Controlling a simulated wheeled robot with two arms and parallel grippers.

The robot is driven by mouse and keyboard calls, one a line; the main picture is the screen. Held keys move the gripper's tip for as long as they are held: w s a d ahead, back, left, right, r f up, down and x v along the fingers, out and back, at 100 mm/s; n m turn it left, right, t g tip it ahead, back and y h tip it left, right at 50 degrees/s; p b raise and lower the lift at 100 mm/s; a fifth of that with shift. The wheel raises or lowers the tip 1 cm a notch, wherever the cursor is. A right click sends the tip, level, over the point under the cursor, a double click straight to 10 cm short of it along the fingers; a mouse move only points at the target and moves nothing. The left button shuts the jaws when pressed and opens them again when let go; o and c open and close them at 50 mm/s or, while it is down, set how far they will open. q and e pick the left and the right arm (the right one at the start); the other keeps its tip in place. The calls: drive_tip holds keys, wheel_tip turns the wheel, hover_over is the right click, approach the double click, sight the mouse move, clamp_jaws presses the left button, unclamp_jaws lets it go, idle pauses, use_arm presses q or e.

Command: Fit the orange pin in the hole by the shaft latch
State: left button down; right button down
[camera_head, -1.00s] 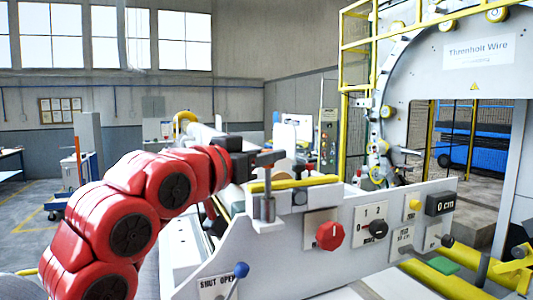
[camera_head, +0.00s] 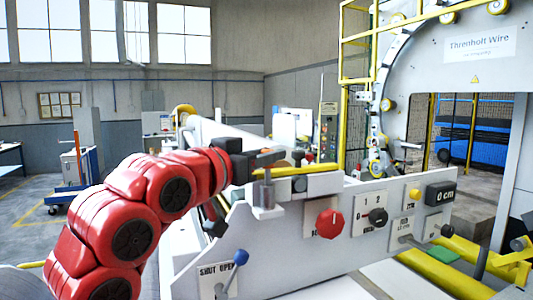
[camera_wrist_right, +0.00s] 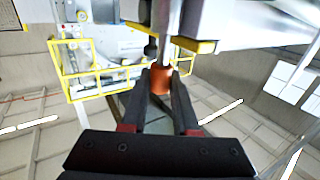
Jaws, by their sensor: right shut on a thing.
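My right gripper (camera_head: 270,157), on the red arm, is above the near panel of the machine in the head view. In the right wrist view its two dark fingers (camera_wrist_right: 160,100) are shut on the orange pin (camera_wrist_right: 160,80), beside pale metal parts. In the head view the orange part cannot be made out. A grey upright rod (camera_head: 263,192) shows below the fingers, over a small block (camera_head: 267,212) on the panel edge. Whether it is inside a hole I cannot tell. A blue-knobbed lever (camera_head: 238,258) stands by a SHUT OPEN label. My left gripper is not in view.
A yellow bar (camera_head: 305,170) lies just behind the gripper. The large wire ring machine (camera_head: 400,80) stands behind at right.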

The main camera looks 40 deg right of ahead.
drive_tip(key=shift+f, duration=0.6)
drive_tip(key=c, duration=0.6)
unclamp_jaws()
drive_tip(key=shift+a+b, duration=0.1)
drive_tip(key=shift+b, duration=0.2)
drive_tip(key=shift+s+a+f, duration=0.1)
drive_tip(key=shift+a, duration=0.15)
drive_tip(key=b+v, duration=0.4)
drive_tip(key=v, duration=1.2)
drive_tip(key=shift+s+a+b, duration=0.2)
drive_tip(key=shift+a+b, duration=0.1)
